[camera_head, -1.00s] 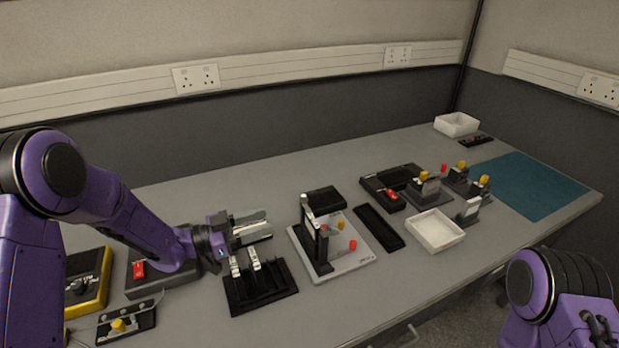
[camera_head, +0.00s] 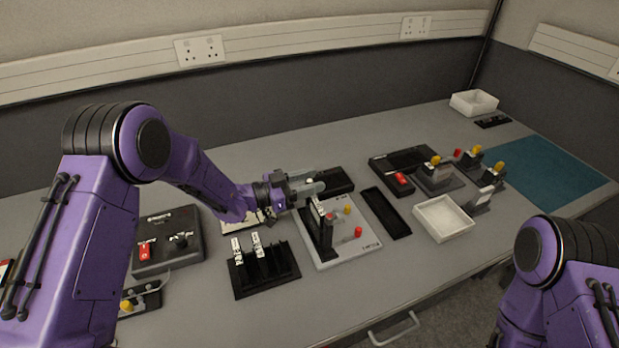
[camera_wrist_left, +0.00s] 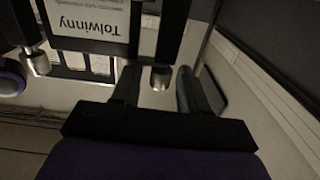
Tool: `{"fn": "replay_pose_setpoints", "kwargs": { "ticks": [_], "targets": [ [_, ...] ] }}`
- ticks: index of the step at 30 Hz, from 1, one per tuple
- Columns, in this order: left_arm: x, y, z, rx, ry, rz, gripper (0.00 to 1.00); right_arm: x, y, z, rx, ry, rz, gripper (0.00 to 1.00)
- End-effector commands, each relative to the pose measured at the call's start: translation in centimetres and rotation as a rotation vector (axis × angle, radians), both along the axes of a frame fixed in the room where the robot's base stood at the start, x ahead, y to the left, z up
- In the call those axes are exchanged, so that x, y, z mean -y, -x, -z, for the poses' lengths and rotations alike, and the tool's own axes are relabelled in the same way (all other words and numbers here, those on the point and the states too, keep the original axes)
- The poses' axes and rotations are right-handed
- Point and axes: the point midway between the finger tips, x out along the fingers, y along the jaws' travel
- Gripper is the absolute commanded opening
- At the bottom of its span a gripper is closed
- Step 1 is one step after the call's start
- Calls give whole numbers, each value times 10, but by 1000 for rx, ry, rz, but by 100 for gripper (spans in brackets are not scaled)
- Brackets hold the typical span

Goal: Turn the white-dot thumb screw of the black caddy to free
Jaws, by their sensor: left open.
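My left gripper (camera_head: 312,186) is open above the back edge of the white board, by the top of a black upright frame (camera_head: 319,232). In the left wrist view a metal knob (camera_wrist_left: 160,77) lies between the fingers of the left gripper (camera_wrist_left: 157,88), with no clear contact. A second metal knob (camera_wrist_left: 36,63) shows at the left. Between them is a black-framed label (camera_wrist_left: 88,18) reading "Tolwinny" upside down. I cannot tell which knob bears a white dot, nor its free or locked setting. My right gripper is out of view.
The white board (camera_head: 345,257) carries red and yellow knobs. A black rack (camera_head: 265,281) with white tags stands in front left, and a black box (camera_head: 337,181) is behind. A black tray (camera_head: 386,213) and white tray (camera_head: 443,231) lie right. The blue-green mat (camera_head: 550,170) is bare.

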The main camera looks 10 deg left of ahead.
Motion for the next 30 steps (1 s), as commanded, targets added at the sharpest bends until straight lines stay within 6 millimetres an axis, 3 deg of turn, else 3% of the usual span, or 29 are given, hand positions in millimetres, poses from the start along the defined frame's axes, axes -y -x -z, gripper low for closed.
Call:
{"fn": "replay_pose_setpoints", "kwargs": {
  "ticks": [7,11,12,22,30],
  "targets": [
    [1,-1,0,0,0,0,44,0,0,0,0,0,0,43],
    [1,-1,0,0,0,0,2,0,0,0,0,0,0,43],
    [1,-1,0,0,0,0,0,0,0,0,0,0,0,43],
    [1,-1,3,1,0,37,0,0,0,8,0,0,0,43],
    [1,-2,7,4,-2,199,0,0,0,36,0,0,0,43]
  ]
}}
